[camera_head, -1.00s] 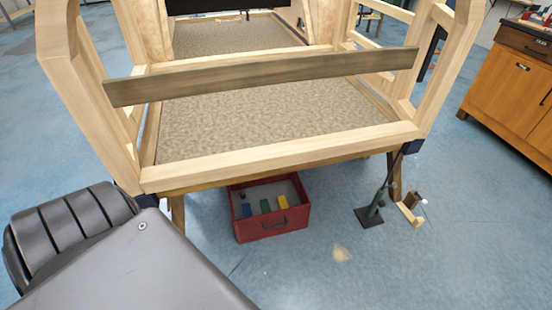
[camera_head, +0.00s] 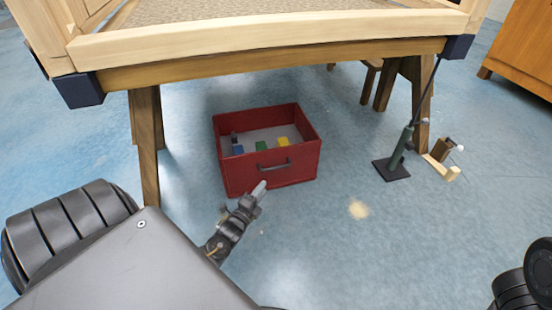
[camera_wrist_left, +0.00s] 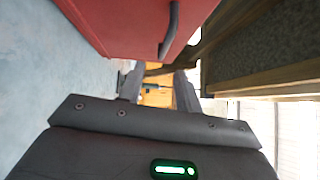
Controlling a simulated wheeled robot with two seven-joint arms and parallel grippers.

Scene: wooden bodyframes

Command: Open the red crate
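The red crate (camera_head: 240,180) stands on the floor under the wooden frame. Its top is uncovered, and a dark handle (camera_head: 273,166) is on its front wall. Blue, green and yellow items show inside. My left gripper (camera_head: 259,191) is in front of the crate, low and left of the handle in the head view. In the left wrist view, the crate (camera_wrist_left: 115,25) and its handle (camera_wrist_left: 171,28) are above the fingers. The fingers (camera_wrist_left: 158,88) are apart with nothing between them. My right gripper is not visible; only a dark part of my right arm shows at bottom right.
The wooden frame (camera_head: 270,35) overhangs the crate, with a trestle leg (camera_head: 146,145) to the left. A green stand (camera_head: 400,155) and small wooden piece (camera_head: 442,167) are to the right. A wooden cabinet (camera_head: 522,50) is farther right. Floor in front of the crate is clear.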

